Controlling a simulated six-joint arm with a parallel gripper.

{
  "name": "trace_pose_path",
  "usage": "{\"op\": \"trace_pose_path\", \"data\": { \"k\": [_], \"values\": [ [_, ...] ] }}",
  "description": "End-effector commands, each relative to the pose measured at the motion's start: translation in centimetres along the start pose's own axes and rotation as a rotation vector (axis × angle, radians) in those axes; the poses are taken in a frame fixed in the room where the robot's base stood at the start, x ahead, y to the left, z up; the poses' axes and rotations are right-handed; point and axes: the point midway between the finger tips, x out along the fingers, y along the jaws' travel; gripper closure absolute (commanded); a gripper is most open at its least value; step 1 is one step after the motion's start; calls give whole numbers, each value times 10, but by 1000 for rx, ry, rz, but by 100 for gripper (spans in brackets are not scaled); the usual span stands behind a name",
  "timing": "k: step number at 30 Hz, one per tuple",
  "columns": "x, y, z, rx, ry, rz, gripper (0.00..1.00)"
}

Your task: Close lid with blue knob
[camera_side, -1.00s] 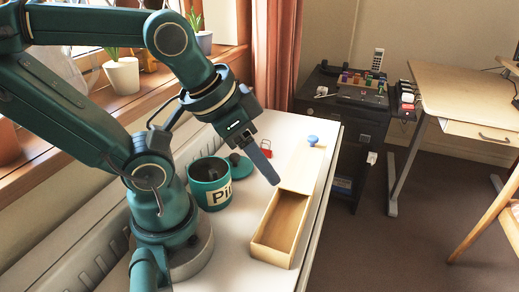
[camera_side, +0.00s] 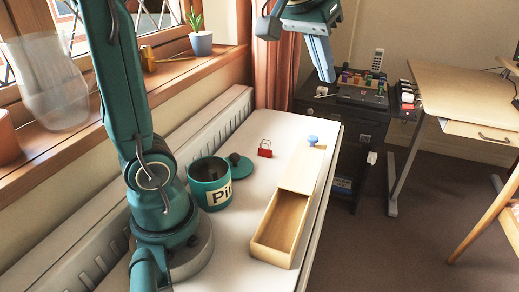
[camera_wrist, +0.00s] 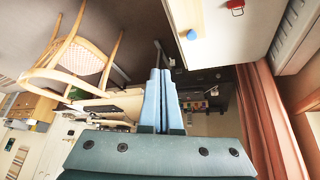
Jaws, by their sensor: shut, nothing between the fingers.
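A long wooden box (camera_side: 258,243) lies on the white top, its near part open and empty. Its sliding lid (camera_side: 304,170) covers only part of the box and sticks out toward the far end. The blue knob (camera_side: 312,140) stands on the lid's far end; it also shows at the top of the wrist view (camera_wrist: 191,35). My gripper (camera_side: 327,78) is shut and empty, raised above and beyond the knob, apart from it. In the wrist view its two blue fingers (camera_wrist: 157,75) lie together.
A teal pot (camera_side: 210,184), its round lid (camera_side: 237,165) and a red padlock (camera_side: 265,152) stand left of the box. A dark cabinet (camera_side: 345,125) with small items stands behind the white top.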

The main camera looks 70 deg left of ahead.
Motion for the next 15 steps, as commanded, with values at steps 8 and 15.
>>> {"op": "trace_pose_path", "data": {
  "k": [8, 15],
  "values": [
    [63, -39, -65, -153, -54, -93, 100],
    [121, -74, -78, -229, -117, -147, 100]
  ]
}}
